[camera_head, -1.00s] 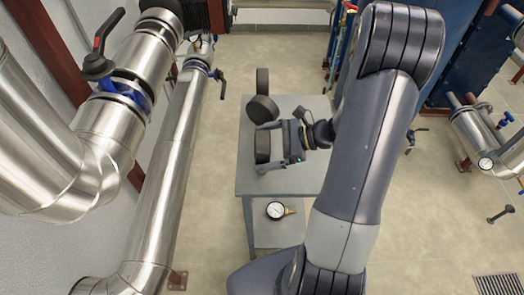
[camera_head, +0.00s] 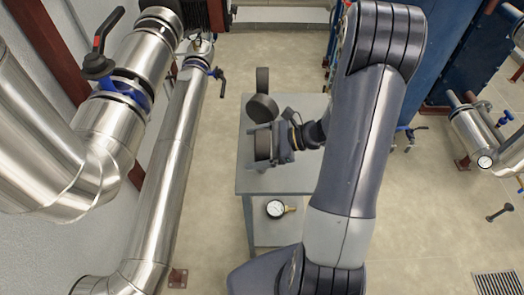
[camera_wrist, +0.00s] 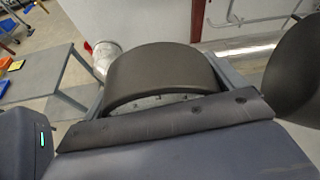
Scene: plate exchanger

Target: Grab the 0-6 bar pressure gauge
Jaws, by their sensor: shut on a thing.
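My gripper (camera_head: 263,146) is shut on a dark round gauge-like body (camera_head: 261,143) at the left part of the grey table. In the wrist view this dark round body (camera_wrist: 160,72) sits between my two grey fingers.
The grey table (camera_head: 245,180) has bare top around my gripper. A blue plate exchanger (camera_head: 465,50) stands at the back right.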

